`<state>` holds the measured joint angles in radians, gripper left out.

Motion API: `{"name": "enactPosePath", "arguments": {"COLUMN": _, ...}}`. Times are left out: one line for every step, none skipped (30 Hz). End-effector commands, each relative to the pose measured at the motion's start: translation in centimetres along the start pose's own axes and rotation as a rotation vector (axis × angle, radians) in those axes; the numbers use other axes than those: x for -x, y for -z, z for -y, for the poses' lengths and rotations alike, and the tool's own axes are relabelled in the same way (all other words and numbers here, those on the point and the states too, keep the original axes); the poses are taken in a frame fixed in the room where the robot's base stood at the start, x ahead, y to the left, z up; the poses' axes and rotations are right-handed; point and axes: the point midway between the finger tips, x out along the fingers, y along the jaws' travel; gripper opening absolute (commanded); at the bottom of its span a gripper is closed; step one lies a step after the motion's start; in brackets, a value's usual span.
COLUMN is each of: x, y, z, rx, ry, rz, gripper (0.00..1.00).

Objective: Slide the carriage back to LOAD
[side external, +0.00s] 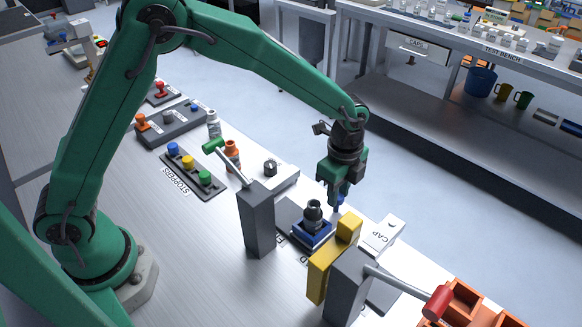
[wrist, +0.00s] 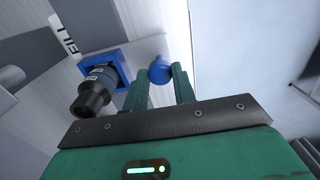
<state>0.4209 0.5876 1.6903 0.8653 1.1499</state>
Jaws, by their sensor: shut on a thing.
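The blue carriage (side external: 312,238) sits on the rail track between the dark grey post and the yellow block, with a dark-necked bottle (side external: 313,212) upright in it. In the wrist view the carriage (wrist: 117,58) is left of my fingers, with the bottle (wrist: 95,92) in it. My gripper (side external: 338,203) points down at the carriage's far side. In the wrist view my gripper (wrist: 160,80) has its two fingers closed around a round blue knob (wrist: 158,72). A FILL label (wrist: 69,34) is beside the carriage. I cannot make out a LOAD label.
A grey post (side external: 256,220) with a green-handled lever stands left of the carriage. A yellow block (side external: 325,270) and a second grey post (side external: 346,288) with a red-handled lever stand right, near a CAP plate (side external: 382,234). A stopper rack (side external: 190,172) and orange bins (side external: 465,300) are further off.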

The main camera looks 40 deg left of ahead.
Motion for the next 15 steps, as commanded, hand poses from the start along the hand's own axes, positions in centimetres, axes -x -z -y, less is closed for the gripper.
{"name": "enactPosePath", "arguments": {"x": 0.1, "y": 0.8, "z": 0.1, "rx": -0.004, "ry": 0.003, "rz": -0.001, "gripper": 0.0}}
{"name": "enactPosePath", "arguments": {"x": 0.1, "y": 1.2, "z": 0.1, "rx": -0.004, "ry": 0.004, "rz": -0.002, "gripper": 0.0}}
{"name": "enactPosePath", "arguments": {"x": 0.1, "y": 1.8, "z": 0.1, "rx": -0.004, "ry": 0.004, "rz": -0.002, "gripper": 0.0}}
{"name": "enactPosePath", "arguments": {"x": 0.1, "y": 2.1, "z": 0.1, "rx": -0.003, "ry": 0.004, "rz": -0.002, "gripper": 0.0}}
{"name": "enactPosePath", "arguments": {"x": 0.1, "y": 2.5, "z": 0.1, "rx": -0.004, "ry": 0.004, "rz": -0.002, "gripper": 0.0}}
{"name": "enactPosePath", "arguments": {"x": 0.2, "y": 3.1, "z": 0.1, "rx": -0.004, "ry": 0.004, "rz": -0.002, "gripper": 0.0}}
{"name": "enactPosePath", "arguments": {"x": 0.2, "y": 3.5, "z": 0.1, "rx": -0.004, "ry": 0.004, "rz": -0.002, "gripper": 0.0}}
{"name": "enactPosePath", "arguments": {"x": 0.1, "y": 3.8, "z": 0.1, "rx": -0.003, "ry": 0.003, "rz": -0.002, "gripper": 0.0}}
{"name": "enactPosePath", "arguments": {"x": 0.1, "y": 4.2, "z": 0.1, "rx": -0.003, "ry": 0.004, "rz": -0.002, "gripper": 0.0}}
{"name": "enactPosePath", "arguments": {"x": 0.2, "y": 4.5, "z": 0.1, "rx": -0.003, "ry": 0.004, "rz": -0.002, "gripper": 0.0}}
{"name": "enactPosePath", "arguments": {"x": 0.2, "y": 4.7, "z": 0.1, "rx": -0.003, "ry": 0.005, "rz": -0.003, "gripper": 0.0}}
{"name": "enactPosePath", "arguments": {"x": 0.2, "y": 4.9, "z": 0.1, "rx": -0.002, "ry": 0.005, "rz": -0.003, "gripper": 0.0}}
{"name": "enactPosePath", "arguments": {"x": 0.2, "y": 5.0, "z": 0.1, "rx": -0.002, "ry": 0.005, "rz": -0.003, "gripper": 0.0}}
{"name": "enactPosePath", "arguments": {"x": 0.2, "y": 5.1, "z": 0.1, "rx": -0.001, "ry": 0.005, "rz": -0.003, "gripper": 0.0}}
{"name": "enactPosePath", "arguments": {"x": 0.2, "y": 5.1, "z": 0.1, "rx": -0.001, "ry": 0.005, "rz": -0.003, "gripper": 0.0}}
